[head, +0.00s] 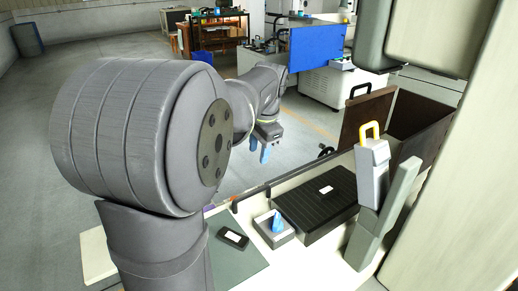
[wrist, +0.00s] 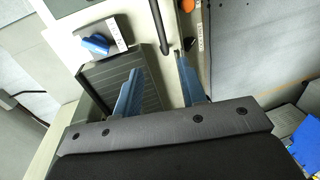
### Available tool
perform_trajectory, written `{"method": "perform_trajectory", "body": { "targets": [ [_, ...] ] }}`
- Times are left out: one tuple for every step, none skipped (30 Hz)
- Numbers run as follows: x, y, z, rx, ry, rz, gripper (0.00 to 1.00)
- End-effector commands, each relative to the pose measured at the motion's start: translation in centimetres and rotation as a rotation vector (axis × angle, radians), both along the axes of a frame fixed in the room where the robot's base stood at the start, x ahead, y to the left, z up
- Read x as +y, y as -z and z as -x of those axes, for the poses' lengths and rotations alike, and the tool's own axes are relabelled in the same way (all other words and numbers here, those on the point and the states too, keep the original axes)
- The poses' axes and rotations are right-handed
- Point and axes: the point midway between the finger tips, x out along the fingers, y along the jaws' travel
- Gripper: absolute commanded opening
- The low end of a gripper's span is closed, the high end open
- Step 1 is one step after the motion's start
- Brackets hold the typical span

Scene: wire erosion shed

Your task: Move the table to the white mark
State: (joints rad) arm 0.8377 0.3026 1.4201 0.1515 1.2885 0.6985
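My gripper (head: 260,150) hangs over the far edge of the pale bench (head: 290,255) in the head view. In the wrist view its two blue fingers (wrist: 160,88) stand apart with nothing held between them. A black bar (wrist: 158,28) runs along the bench edge ahead of the fingers, apart from them. A narrow strip with a pale marked label (wrist: 200,38) and an orange round part (wrist: 187,5) lie to its right. I cannot tell which part is the table. A small white patch (head: 326,190) shows on the black ribbed slab (head: 312,208); I cannot tell whether it is the white mark.
A grey block with a yellow handle (head: 370,131) and a brown open box (head: 418,125) stand at right. Open floor lies beyond the bench.

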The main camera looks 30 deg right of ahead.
Motion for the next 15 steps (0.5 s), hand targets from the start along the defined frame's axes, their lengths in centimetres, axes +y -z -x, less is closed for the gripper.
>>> {"method": "perform_trajectory", "body": {
  "targets": [
    [0.0,-0.11,0.03,0.0,0.0,0.0,0.38],
    [0.0,-0.12,0.05,0.0,0.0,0.0,0.38],
    [0.0,-0.13,0.05,0.001,0.0,0.0,0.38],
    [0.0,-0.12,0.05,0.001,0.0,-0.001,0.38],
    [0.0,-0.11,0.04,0.001,0.0,-0.001,0.38],
    [0.0,-0.1,0.04,0.001,0.0,-0.001,0.38],
    [0.0,-0.1,0.04,0.001,0.0,-0.001,0.38],
    [0.0,-0.09,0.04,0.001,0.0,-0.001,0.38],
    [-0.15,-0.07,0.04,0.001,0.001,-0.001,0.38],
    [-0.4,-0.05,0.04,0.001,0.001,-0.001,0.38],
    [-0.57,-0.02,0.04,0.002,0.001,-0.002,0.38],
    [-0.52,0.01,0.04,0.002,0.0,-0.002,0.38],
    [-0.5,0.07,0.01,0.002,0.0,-0.002,0.38],
    [-0.49,0.19,-0.01,0.002,0.0,-0.002,0.38],
    [-0.49,0.43,-0.08,0.002,0.0,-0.002,0.38]
  ]
}}
